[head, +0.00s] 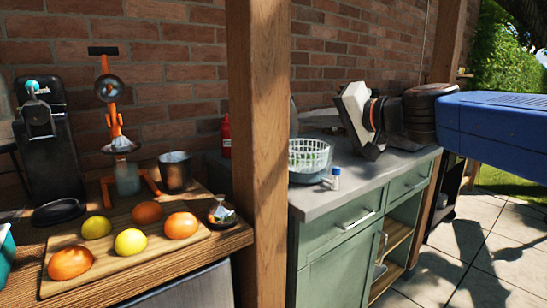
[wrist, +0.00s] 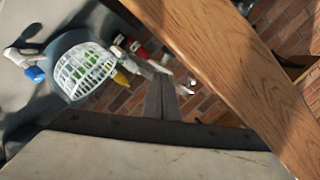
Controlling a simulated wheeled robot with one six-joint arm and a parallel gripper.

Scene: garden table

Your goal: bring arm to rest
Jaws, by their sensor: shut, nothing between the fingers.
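My gripper (head: 356,115) is held above the grey counter (head: 350,181) of the green cabinet, just right of the wooden post. My blue arm reaches in from the right edge of the head view. In the wrist view the fingers of my gripper (wrist: 161,88) are together, with nothing between them. The fingertips are hard to make out in the head view.
A wooden post (head: 259,150) stands close left of my gripper. Left, a cutting board (head: 60,260) holds oranges and lemons. Paving at right is clear.

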